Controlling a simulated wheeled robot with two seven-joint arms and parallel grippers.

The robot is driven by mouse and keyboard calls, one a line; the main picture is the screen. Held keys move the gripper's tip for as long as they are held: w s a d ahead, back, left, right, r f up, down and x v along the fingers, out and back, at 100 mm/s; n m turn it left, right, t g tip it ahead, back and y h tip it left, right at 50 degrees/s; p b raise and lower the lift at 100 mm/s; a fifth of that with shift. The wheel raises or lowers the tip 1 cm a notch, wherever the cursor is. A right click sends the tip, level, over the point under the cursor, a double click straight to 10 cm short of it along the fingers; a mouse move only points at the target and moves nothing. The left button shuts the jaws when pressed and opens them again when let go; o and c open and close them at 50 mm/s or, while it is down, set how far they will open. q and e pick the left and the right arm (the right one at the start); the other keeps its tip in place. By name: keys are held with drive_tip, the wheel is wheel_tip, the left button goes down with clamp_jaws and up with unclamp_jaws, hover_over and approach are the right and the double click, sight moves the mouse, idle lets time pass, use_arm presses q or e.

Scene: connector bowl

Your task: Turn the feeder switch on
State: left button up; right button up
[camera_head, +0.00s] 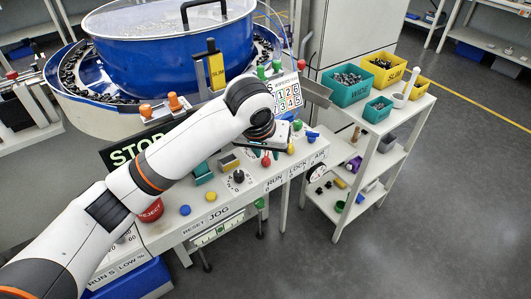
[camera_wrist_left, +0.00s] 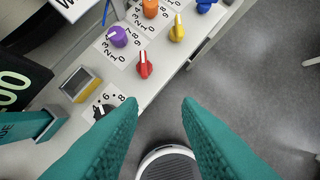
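No label reading "feeder" is legible, so I cannot tell which control is the feeder switch. A small box with a grey face and yellow side (camera_head: 229,162) sits on the sloped white panel (camera_head: 228,198); it also shows at the left of the left wrist view (camera_wrist_left: 78,84). A red knob (camera_wrist_left: 143,65) and a black dial (camera_wrist_left: 102,110) are near it. My left gripper (camera_wrist_left: 160,105) has its two teal fingers apart and nothing between them. It is above the panel's front edge, right of the box; in the head view the wrist mostly hides it. My right gripper is not in view.
Purple (camera_wrist_left: 117,37), orange (camera_wrist_left: 150,9) and yellow (camera_wrist_left: 177,28) knobs stand close together on the panel. A large blue bowl (camera_head: 170,55) is behind it. A shelf with teal bins (camera_head: 346,87) stands at the right. Open floor lies in front of the panel.

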sight(266, 156)
use_arm(q)
wheel_tip(266, 156, up, 3)
drive_tip(key=w+a+y, duration=0.1)
drive_tip(key=w, duration=0.1)
drive_tip(key=shift+n, duration=0.4)
drive_tip(key=x, duration=1.1)
drive_tip(key=shift+w+d+f, duration=0.1)
drive_tip(key=shift+w+f, duration=0.1)
drive_tip(key=shift+w, duration=0.2)
clamp_jaws()
